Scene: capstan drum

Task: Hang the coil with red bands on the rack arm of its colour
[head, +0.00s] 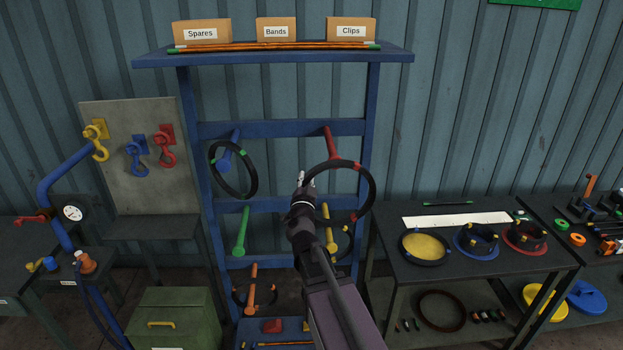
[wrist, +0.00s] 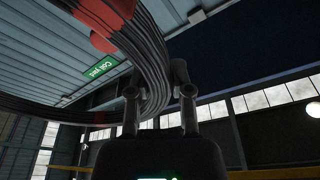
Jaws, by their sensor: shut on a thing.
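The coil with red bands (head: 374,190) is a black ring in front of the rack's upper right; it also fills the upper left of the wrist view (wrist: 150,45), with red bands showing. My gripper (head: 303,184) is shut on the coil's left side; in the wrist view the strands pass between its fingers (wrist: 159,92). The red rack arm (head: 329,140) sticks out at the upper right of the rack. Its tip meets the coil's top edge in the head view; I cannot tell whether it passes through the ring.
A coil with green bands (head: 213,180) hangs at the blue arm (head: 226,158). The green arm (head: 241,232) looks bare. The yellow arm (head: 329,232) and orange arm (head: 252,290) have coils near them. The blue rack (head: 372,110) has a top shelf; a table (head: 400,270) stands right.

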